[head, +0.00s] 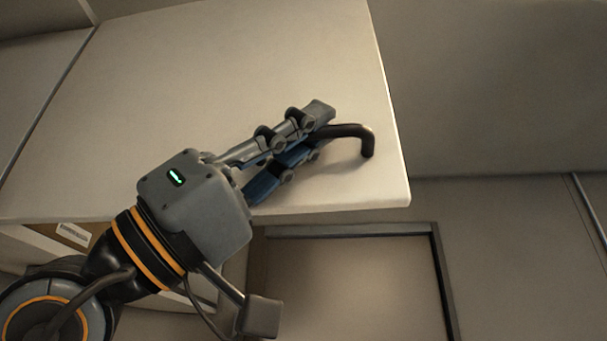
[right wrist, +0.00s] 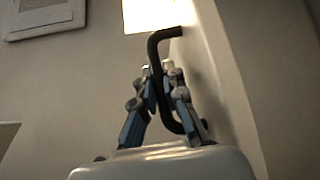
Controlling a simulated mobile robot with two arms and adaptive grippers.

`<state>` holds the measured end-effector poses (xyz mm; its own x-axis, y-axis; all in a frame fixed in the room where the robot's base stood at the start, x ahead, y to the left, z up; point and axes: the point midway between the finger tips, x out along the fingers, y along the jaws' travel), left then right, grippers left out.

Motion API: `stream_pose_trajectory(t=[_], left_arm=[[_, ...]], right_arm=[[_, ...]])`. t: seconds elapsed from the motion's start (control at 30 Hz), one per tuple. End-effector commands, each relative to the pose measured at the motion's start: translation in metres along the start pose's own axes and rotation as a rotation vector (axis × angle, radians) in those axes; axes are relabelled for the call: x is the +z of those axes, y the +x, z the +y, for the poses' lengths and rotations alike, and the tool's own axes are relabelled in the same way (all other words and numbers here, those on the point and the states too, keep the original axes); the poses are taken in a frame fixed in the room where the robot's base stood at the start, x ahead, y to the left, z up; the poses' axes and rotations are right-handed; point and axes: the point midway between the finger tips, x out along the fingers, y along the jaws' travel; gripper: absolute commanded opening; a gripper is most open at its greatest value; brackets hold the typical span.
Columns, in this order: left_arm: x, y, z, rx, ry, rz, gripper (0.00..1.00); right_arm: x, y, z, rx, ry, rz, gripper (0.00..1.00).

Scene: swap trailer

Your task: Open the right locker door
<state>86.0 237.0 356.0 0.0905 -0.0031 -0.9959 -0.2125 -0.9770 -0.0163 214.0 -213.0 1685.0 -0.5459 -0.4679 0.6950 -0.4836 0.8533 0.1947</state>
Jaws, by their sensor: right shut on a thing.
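The cream locker door (head: 230,75) fills the upper middle of the head view, and its right and bottom edges show. A black bent handle (head: 367,143) sticks out near its lower right corner. My right gripper (head: 318,125) reaches in from the lower left with its fingers shut on the handle. In the right wrist view, the handle (right wrist: 153,48) passes between the fingers of my right gripper (right wrist: 163,72), with the pale door (right wrist: 205,75) just to their right. The fingers hide part of the handle. I cannot tell how far the door stands open. My left gripper is not in view.
A box with a white label (head: 74,234) shows under the door's lower left edge. A dark-framed panel or opening (head: 437,265) lies below the door. Plain wall (head: 490,90) is on the right. A white wall unit (right wrist: 45,15) shows in the right wrist view.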

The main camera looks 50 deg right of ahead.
Motion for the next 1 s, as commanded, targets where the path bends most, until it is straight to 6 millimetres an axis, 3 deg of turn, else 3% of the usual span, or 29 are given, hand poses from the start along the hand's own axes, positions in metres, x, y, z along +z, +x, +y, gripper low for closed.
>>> stream_pose_trajectory(t=[0.03,0.1,0.53,1.0], left_arm=[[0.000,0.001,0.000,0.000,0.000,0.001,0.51],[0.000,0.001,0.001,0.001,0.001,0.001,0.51],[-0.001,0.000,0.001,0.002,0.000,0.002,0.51],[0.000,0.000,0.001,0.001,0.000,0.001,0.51]], right_arm=[[0.003,0.000,-0.001,-0.003,0.001,-0.008,0.00],[0.003,0.000,-0.001,-0.003,0.002,-0.008,0.20],[0.001,-0.009,-0.001,-0.002,0.000,-0.001,0.21],[0.001,-0.100,-0.001,-0.002,0.000,-0.001,0.21]])
